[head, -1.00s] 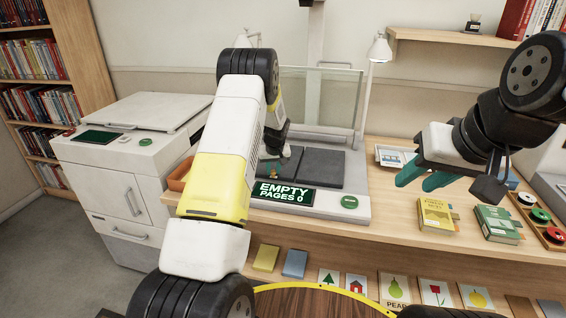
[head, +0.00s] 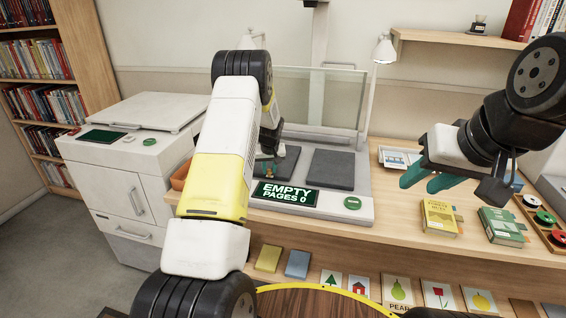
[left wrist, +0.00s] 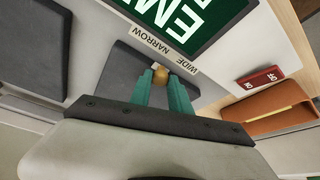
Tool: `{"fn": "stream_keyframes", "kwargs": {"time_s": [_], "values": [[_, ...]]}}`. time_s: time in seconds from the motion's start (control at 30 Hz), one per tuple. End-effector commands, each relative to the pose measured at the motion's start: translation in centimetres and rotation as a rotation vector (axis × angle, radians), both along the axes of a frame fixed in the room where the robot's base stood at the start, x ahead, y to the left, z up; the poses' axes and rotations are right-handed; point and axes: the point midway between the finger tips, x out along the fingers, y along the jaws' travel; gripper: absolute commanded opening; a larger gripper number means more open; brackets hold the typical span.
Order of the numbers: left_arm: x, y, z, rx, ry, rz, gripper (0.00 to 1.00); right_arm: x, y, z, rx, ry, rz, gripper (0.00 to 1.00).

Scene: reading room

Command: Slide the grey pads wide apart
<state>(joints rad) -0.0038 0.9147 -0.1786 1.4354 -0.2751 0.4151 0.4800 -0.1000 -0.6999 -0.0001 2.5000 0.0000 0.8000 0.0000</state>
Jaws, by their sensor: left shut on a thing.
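Two dark grey pads lie on the scanner bed behind the display, the left pad (head: 283,163) and the right pad (head: 332,168), with a clear gap between them. My left gripper (left wrist: 165,82) is shut on a small brass knob (left wrist: 160,72) at the edge of the left pad. In the head view my arm partly hides the left pad. My right gripper (head: 424,180) is open and empty above the right part of the desk.
The display (head: 285,193) reads EMPTY, PAGES 0, beside a green button (head: 352,203). A glass panel (head: 340,100) stands behind the pads. An orange tray (head: 180,174) is at the left. Yellow (head: 438,217) and green (head: 500,225) books lie at the right.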

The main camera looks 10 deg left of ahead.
Motion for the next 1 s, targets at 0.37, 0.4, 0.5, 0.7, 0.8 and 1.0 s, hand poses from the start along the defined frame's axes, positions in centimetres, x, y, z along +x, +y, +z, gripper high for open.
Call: {"fn": "stream_keyframes", "kwargs": {"time_s": [0.37,0.4,0.5,0.7,0.8,1.0], "values": [[0.0,0.5,0.0,0.004,-0.001,0.004,0.45,0.0,0.0,0.0,0.0,0.0,0.0,0.36],[0.0,0.4,0.1,0.004,-0.001,0.004,0.45,0.0,0.0,0.0,0.0,0.0,0.0,0.36],[-0.1,0.3,0.4,0.004,-0.002,0.003,0.45,0.0,0.0,0.0,0.0,0.0,0.0,0.36],[-1.1,0.0,3.2,0.003,-0.004,0.004,0.45,0.0,0.0,0.0,0.0,0.0,0.0,0.36],[-1.7,-0.3,4.8,0.004,-0.004,0.003,0.45,0.0,0.0,0.0,0.0,0.0,0.0,0.36],[-2.6,-0.5,6.9,0.005,-0.003,0.005,0.45,0.0,0.0,0.0,0.0,0.0,0.0,0.36]]}}
